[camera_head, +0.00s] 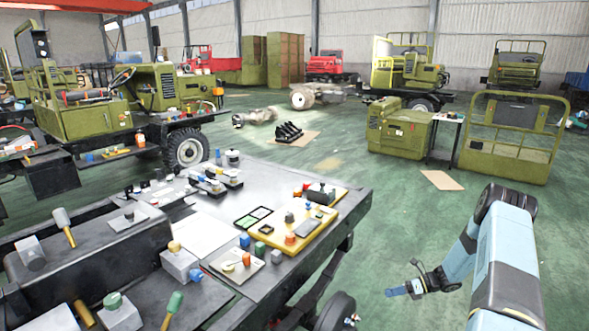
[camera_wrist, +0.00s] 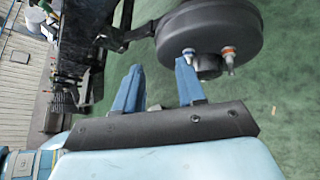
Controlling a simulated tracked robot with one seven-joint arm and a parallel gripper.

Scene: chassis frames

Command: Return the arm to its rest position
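My arm (camera_head: 505,265) is light blue with dark joints and is bent at the right of the head view. My gripper (camera_head: 388,292) hangs low over the green floor, to the right of the workbench and apart from it. In the wrist view, the two blue fingers of my gripper (camera_wrist: 156,72) stand apart with only green floor showing between them. It holds nothing.
A dark wheel (camera_wrist: 210,38) is close beyond the fingers in the wrist view. The workbench (camera_head: 340,205) carries several small parts and a yellow tray (camera_head: 262,240). Olive vehicle parts (camera_head: 400,130) stand farther back. Green floor (camera_head: 385,220) around my arm is open.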

